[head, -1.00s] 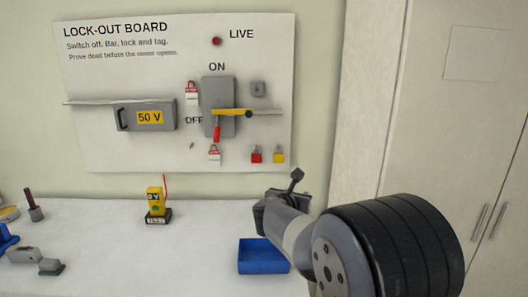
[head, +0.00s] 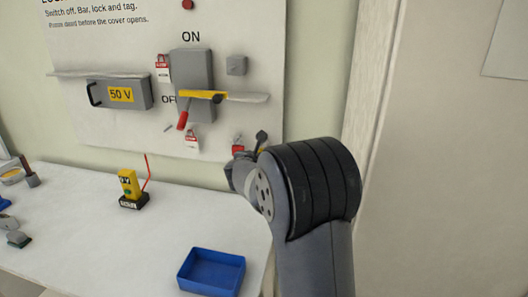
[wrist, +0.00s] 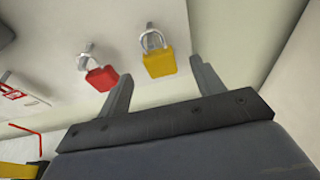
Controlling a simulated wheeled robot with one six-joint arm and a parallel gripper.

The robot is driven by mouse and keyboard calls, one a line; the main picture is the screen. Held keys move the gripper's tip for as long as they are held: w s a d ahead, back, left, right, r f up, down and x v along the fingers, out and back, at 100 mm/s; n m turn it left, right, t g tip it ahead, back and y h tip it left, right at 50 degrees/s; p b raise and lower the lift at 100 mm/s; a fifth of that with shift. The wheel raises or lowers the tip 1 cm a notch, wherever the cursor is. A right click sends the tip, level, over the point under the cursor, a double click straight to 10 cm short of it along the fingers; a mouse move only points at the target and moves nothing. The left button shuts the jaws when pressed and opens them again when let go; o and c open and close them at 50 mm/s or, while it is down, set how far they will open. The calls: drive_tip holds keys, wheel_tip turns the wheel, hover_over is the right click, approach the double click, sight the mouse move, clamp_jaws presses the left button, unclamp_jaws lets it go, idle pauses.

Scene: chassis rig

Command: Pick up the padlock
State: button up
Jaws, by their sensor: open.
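A red padlock (wrist: 102,78) and a yellow padlock (wrist: 160,64) hang by their shackles from pegs on the white board. In the wrist view the yellow padlock shows between the two finger lines, beyond the fingertips, and the red one lies just left of the left finger. My gripper (wrist: 161,72) is open with nothing between its fingers. In the head view the red padlock (head: 238,149) shows beside my gripper (head: 248,156), low on the board; the yellow one is mostly hidden behind it.
The lock-out board (head: 120,40) carries a grey switch box (head: 193,70) with a red lever, a yellow-ended bar, tags and a 50 V unit (head: 120,94). Below, a white bench (head: 90,220) holds a yellow tester (head: 130,186) and an empty blue tray (head: 212,271).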

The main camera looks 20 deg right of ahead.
drive_tip(key=p+x, duration=0.1)
drive_tip(key=x, duration=0.3)
drive_tip(key=shift+w+d, duration=0.1)
drive_tip(key=c, duration=1)
drive_tip(key=shift+r, duration=0.1)
drive_tip(key=shift+c, duration=0.6)
drive_tip(key=shift+r, duration=0.1)
